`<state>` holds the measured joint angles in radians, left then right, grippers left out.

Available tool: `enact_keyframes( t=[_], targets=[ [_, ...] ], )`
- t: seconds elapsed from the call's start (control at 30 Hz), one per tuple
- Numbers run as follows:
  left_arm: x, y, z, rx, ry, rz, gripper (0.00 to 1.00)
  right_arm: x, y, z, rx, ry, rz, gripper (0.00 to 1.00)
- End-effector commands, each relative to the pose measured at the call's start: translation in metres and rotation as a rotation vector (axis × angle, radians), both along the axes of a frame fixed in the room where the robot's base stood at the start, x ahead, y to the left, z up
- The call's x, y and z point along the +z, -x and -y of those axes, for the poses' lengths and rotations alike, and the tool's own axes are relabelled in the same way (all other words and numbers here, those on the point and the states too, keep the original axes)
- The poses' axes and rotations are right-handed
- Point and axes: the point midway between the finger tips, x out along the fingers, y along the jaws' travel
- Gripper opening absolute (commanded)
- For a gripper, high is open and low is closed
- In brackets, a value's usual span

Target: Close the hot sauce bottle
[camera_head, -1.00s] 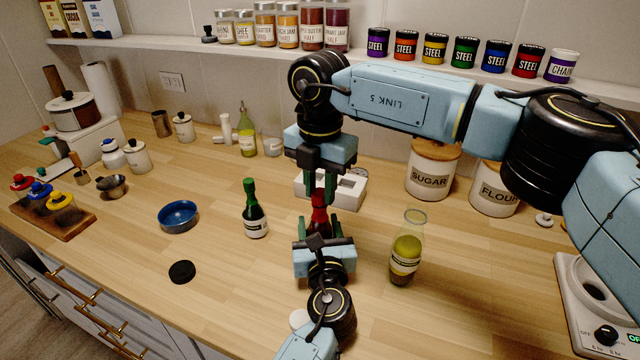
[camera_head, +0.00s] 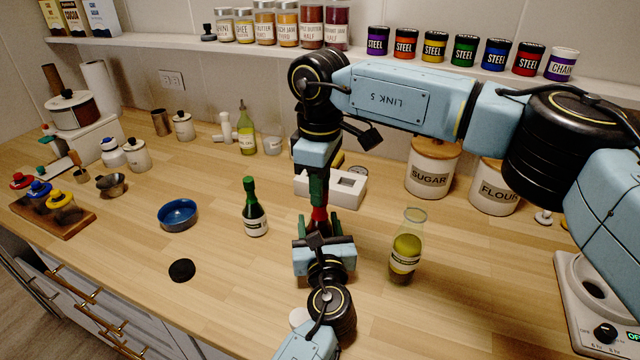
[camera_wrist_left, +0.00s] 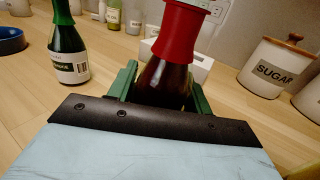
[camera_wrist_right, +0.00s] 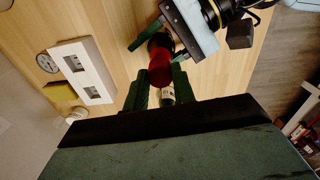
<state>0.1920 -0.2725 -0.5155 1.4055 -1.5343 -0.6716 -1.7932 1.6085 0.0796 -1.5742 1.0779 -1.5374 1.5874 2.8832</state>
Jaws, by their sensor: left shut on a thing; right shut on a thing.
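The hot sauce bottle, with a red upper part and dark body, stands upright between my grippers; its red part (camera_head: 319,215) shows in the head view. My left gripper (camera_head: 321,236) is shut around its dark body (camera_wrist_left: 163,85), with green fingers on both sides in the left wrist view. My right gripper (camera_head: 319,190) comes down from above and is shut on the red top. The right wrist view shows the red part (camera_wrist_right: 160,68) at the right fingertips. The fingers hide the bottle's tip, so the seam between cap and neck cannot be seen.
A green bottle (camera_head: 255,212) stands close on the left, and an oil bottle (camera_head: 405,252) on the right. A white box (camera_head: 349,188) sits behind. A black disc (camera_head: 182,270) and blue bowl (camera_head: 178,216) lie further left.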

Motion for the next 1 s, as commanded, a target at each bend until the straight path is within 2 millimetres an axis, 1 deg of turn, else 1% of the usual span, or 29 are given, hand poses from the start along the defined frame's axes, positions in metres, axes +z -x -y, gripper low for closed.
enact_keyframes(
  t=[0.13, 0.17, 0.3, 0.57, 0.67, 0.77, 0.9, 1.0],
  targets=[
    [0.0, 0.0, 0.0, 0.0, 0.0, -0.001, 0.0, 0.0, 0.0, 0.0, 0.001, 0.0, 0.001, 0.05],
    [0.0, 0.0, 0.0, 0.0, 0.0, -0.001, 0.0, 0.0, 0.0, 0.0, 0.002, 0.0, 0.001, 0.28],
    [0.0, 0.0, 0.0, 0.0, 0.0, -0.001, 0.0, 0.0, 0.0, 0.0, 0.002, 0.0, 0.0, 0.47],
    [0.0, 0.0, 0.0, 0.0, 0.0, -0.001, 0.0, 0.0, 0.0, 0.0, 0.003, 0.0, 0.0, 0.47],
    [0.0, 0.0, 0.0, 0.0, 0.0, -0.001, 0.0, 0.004, 0.0, 0.0, 0.003, -0.001, 0.001, 0.47],
    [0.0, 0.0, 0.0, 0.0, 0.0, -0.001, 0.0, 0.014, 0.0, 0.0, 0.003, -0.001, 0.001, 0.47],
    [0.0, 0.0, 0.0, 0.0, 0.0, -0.001, 0.0, 0.033, -0.001, 0.0, 0.003, -0.001, 0.003, 0.47],
    [0.0, 0.0, 0.0, 0.0, 0.0, -0.001, 0.0, 0.044, 0.0, 0.0, 0.003, -0.001, 0.001, 0.47]
  ],
)
